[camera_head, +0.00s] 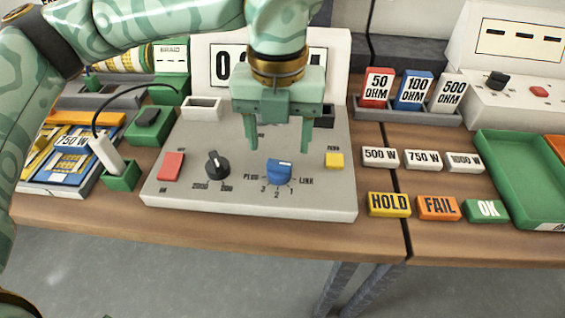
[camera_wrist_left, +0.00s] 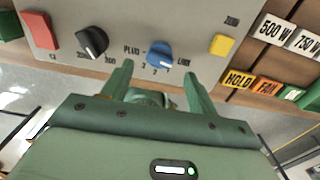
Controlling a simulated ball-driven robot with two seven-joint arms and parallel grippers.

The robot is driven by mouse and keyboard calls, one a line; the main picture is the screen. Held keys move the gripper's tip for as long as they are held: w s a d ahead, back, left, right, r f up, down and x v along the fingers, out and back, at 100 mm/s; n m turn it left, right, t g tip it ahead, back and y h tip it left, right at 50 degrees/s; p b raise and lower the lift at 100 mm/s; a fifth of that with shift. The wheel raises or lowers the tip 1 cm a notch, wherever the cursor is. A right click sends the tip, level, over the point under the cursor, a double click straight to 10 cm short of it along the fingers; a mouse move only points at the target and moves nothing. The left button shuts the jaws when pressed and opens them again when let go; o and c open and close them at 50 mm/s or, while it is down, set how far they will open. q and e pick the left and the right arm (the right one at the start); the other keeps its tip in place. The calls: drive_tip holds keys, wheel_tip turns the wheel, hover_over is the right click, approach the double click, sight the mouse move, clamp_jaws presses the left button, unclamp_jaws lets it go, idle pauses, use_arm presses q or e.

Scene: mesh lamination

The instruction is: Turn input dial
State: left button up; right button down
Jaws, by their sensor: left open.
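The input dial is a blue knob (camera_head: 279,171) on the front of a grey meter panel (camera_head: 310,198), with the labels PLUG, 3, 2, 1 and LINK around it. My left gripper (camera_head: 278,146) hangs over the panel, fingers pointing down, open and empty. In the head view its fingertips lie just behind and above the blue knob, one to each side. In the left wrist view the blue knob (camera_wrist_left: 160,54) shows between and beyond the two fingers (camera_wrist_left: 158,75). I cannot tell whether they touch it. My right gripper is not in view.
On the panel are a black knob (camera_head: 217,165), a red switch (camera_head: 171,166) and a yellow button (camera_head: 334,160). To the right are resistor blocks (camera_head: 414,91), watt labels (camera_head: 423,160), HOLD, FAIL and OK blocks (camera_head: 438,207) and a green tray (camera_head: 515,185). A probe (camera_head: 106,153) stands at left.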

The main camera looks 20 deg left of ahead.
sight(279, 163)
use_arm(q)
wheel_tip(279, 163, down, 5)
drive_tip(key=shift+f+b, duration=0.1)
drive_tip(key=shift+b, duration=0.7)
drive_tip(key=shift+f, duration=0.4)
drive_tip(key=shift+s, duration=0.1)
drive_tip(key=c, duration=0.9)
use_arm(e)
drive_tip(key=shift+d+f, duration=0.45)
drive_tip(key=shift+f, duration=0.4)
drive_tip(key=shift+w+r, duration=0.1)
